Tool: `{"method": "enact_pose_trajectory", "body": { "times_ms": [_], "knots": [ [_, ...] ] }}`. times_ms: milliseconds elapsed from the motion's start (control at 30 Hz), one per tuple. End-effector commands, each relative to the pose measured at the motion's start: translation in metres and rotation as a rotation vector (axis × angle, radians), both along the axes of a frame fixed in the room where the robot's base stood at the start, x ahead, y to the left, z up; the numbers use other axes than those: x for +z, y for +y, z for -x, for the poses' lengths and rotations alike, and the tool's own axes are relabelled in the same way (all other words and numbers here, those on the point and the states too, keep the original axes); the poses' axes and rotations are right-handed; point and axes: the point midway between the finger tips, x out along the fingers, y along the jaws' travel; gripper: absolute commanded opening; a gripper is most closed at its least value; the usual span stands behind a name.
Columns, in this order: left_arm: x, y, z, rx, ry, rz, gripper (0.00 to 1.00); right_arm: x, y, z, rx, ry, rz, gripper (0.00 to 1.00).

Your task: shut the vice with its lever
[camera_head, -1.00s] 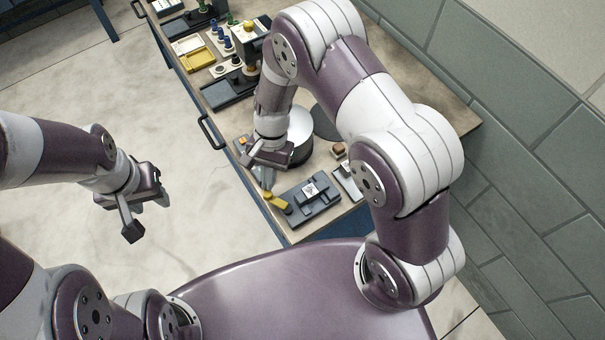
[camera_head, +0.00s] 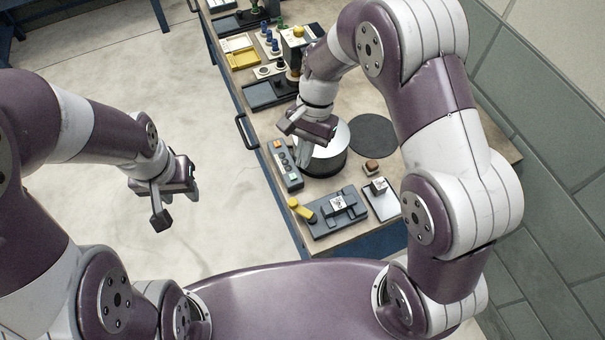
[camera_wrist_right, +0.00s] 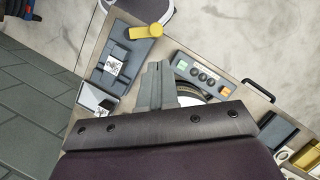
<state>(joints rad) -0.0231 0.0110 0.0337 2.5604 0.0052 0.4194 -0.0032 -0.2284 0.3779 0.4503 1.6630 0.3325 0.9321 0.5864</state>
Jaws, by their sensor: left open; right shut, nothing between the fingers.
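The vice (camera_head: 336,210) is a dark grey block near the front end of the bench, with a small pale patterned piece between its jaws. Its yellow lever (camera_head: 300,209) sticks out on the left side. In the right wrist view the vice (camera_wrist_right: 128,58) is at upper left with its lever (camera_wrist_right: 146,31) at the top. My right gripper (camera_head: 305,138) is shut and empty, above the bench behind the vice and apart from the lever. Its closed fingers show in the wrist view (camera_wrist_right: 155,85). My left gripper (camera_head: 178,198) is open and empty over the floor, left of the bench.
A button box (camera_head: 285,165) lies behind the lever. A round drum (camera_head: 325,155) stands under my right gripper, with a dark disc (camera_head: 373,135) beside it. A pale tray (camera_head: 381,202) with a small block lies right of the vice. Yellow trays (camera_head: 240,50) are farther back.

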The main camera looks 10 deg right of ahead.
Motion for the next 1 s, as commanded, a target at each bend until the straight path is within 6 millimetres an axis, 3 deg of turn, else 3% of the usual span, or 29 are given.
{"method": "enact_pose_trajectory", "body": {
  "times_ms": [67, 100, 233, 867, 933, 1000],
  "knots": [
    [0.005, 0.0, 0.0, 0.0, -0.001, 0.0, 0.43, 0.016, -0.003, -0.005, -0.002, -0.003, 0.0, 0.0],
    [0.018, 0.0, 0.0, 0.0, -0.001, 0.0, 0.43, 0.029, -0.005, -0.006, -0.002, 0.0, 0.001, 0.0],
    [0.028, 0.0, 0.0, 0.0, -0.002, 0.0, 0.43, 0.037, -0.007, -0.01, -0.001, 0.001, 0.001, 0.0],
    [0.028, 0.0, 0.0, 0.0, -0.001, 0.0, 0.43, 0.037, -0.008, -0.011, 0.005, -0.002, -0.001, 0.0],
    [0.028, 0.0, 0.0, 0.0, -0.001, 0.0, 0.43, 0.034, -0.009, -0.017, 0.06, -0.044, -0.012, 0.0],
    [0.028, 0.0, 0.0, 0.0, -0.001, 0.0, 0.43, 0.021, -0.023, -0.005, 0.203, -0.101, 0.001, 0.0]
  ]
}}
